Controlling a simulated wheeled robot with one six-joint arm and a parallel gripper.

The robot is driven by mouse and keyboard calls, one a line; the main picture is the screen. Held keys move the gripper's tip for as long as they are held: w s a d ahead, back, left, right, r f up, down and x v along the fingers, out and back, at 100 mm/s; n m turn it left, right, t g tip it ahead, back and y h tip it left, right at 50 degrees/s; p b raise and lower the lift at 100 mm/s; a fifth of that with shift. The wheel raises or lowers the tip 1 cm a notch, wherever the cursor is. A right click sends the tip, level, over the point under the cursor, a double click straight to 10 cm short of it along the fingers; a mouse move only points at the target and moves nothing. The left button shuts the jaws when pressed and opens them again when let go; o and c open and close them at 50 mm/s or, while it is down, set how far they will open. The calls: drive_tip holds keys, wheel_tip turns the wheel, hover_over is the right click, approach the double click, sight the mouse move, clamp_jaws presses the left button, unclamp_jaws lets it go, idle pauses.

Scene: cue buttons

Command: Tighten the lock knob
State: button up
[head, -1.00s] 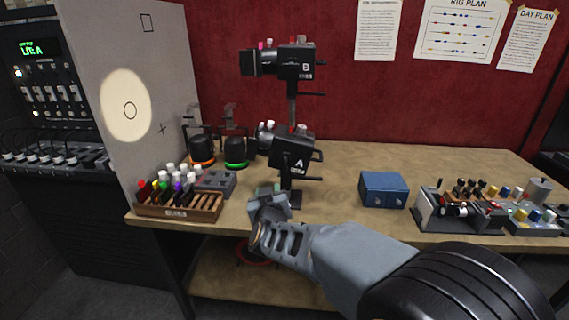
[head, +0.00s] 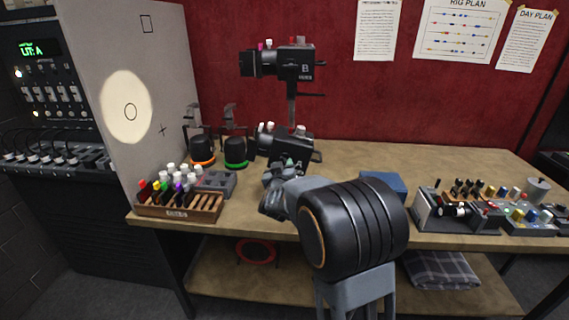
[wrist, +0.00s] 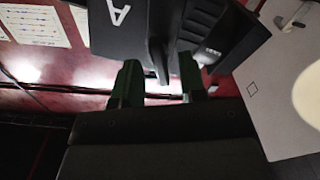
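Lamp A (head: 303,150) is a black fixture on the bench stand, partly hidden behind my gripper in the head view. In the wrist view its dark body with a white letter A (wrist: 117,12) fills the top. A narrow black piece (wrist: 158,60) hangs below it between my fingertips; I cannot tell for sure that it is the lock knob. My gripper (head: 276,176) is right at the lamp. Its two green fingers (wrist: 157,85) are apart, one on each side of that piece, with no clear grip on it.
Lamp B (head: 290,63) stands above lamp A on the post. A marker rack (head: 180,212) is at the bench's left, a blue box (head: 384,185) right of my gripper, control boxes (head: 460,212) further right. A light spot (head: 127,108) falls on the grey board.

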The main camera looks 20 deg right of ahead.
drive_tip(key=shift+x, duration=0.85)
drive_tip(key=shift+c, duration=0.3)
